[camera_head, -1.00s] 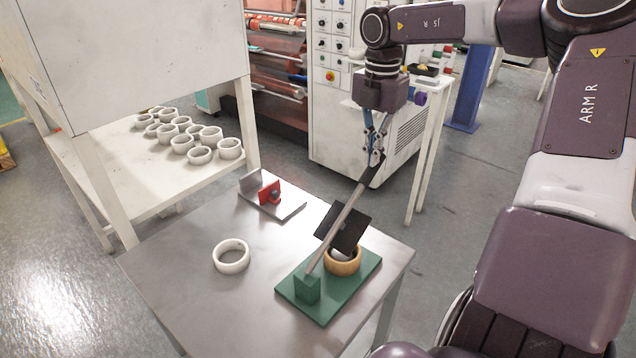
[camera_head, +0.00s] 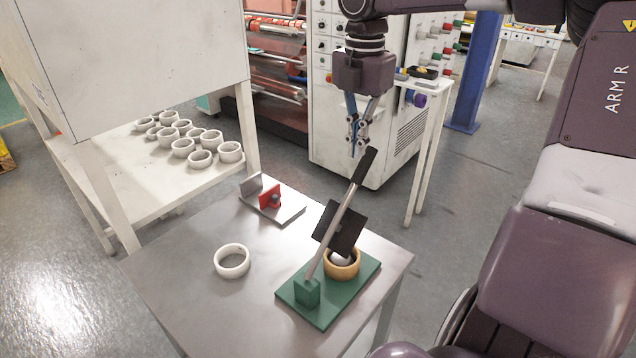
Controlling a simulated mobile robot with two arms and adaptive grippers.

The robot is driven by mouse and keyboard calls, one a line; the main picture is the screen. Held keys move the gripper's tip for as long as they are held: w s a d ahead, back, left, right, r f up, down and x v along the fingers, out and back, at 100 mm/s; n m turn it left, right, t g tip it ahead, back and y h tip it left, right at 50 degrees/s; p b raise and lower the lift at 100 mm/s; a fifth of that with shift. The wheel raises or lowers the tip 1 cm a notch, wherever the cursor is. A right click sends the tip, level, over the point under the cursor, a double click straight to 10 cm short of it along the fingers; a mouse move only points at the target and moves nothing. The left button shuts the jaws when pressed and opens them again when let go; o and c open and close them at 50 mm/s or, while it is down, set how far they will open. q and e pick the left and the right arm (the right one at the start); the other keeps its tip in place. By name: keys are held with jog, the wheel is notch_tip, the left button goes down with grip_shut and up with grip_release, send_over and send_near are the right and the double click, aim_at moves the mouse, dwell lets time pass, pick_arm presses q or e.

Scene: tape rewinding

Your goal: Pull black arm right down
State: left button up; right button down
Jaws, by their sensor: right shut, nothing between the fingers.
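The black arm (camera_head: 341,219) is a grey lever with a black handle end and a black square plate. It rises at a tilt from a green block on a green base (camera_head: 318,316) on the metal table. A tan tape ring (camera_head: 343,271) stands on the base under the plate, with a pale round shape inside it. My right gripper (camera_head: 356,152) is shut and empty, just above and left of the handle end, and appears apart from it. My left gripper is not in view.
A white ring (camera_head: 232,261) lies on the metal table (camera_head: 190,270). A red part on a metal bracket (camera_head: 271,199) sits at the table's back. Several white rings rest on a white shelf (camera_head: 150,190) at left. A white side table (camera_head: 431,140) stands behind right.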

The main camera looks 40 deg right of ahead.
jog(key=s+a+r+p, duration=0.1)
jog(key=a+r+p, duration=0.4)
jog(key=a+r, duration=0.5)
notch_tip(320, 180, up, 2)
jog(key=shift+r, duration=0.2)
dwell(0.5)
jog(key=shift+f, duration=0.1)
dwell(0.4)
